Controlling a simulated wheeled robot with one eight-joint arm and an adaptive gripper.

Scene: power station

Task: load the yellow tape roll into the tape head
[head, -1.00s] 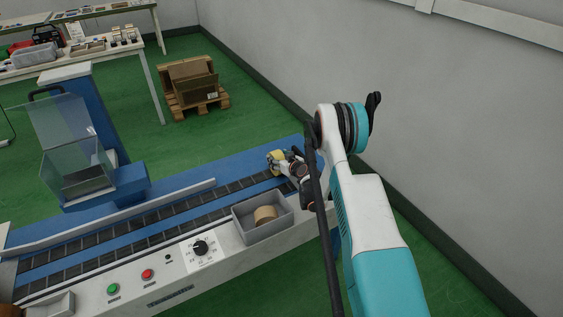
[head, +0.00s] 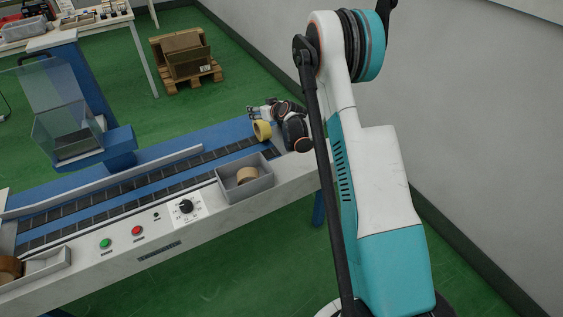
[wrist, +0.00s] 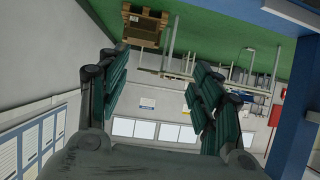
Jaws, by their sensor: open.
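The yellow tape roll (head: 262,130) stands on edge at the right end of the blue conveyor machine. My gripper (head: 253,111) is just behind and above it in the head view, small and partly hidden by my wrist. In the wrist view my gripper (wrist: 157,75) has its two dark fingers wide apart with nothing between them. The tape roll does not show in the wrist view. A blue column with a clear guard (head: 68,122), seemingly the tape head, stands at the left behind the belts.
A grey bin (head: 262,183) with a tan tape roll (head: 247,175) sits on the machine's front edge. A green button (head: 105,243), red button (head: 138,230) and dial (head: 186,206) are on the front panel. A pallet with boxes (head: 186,62) stands on the floor behind.

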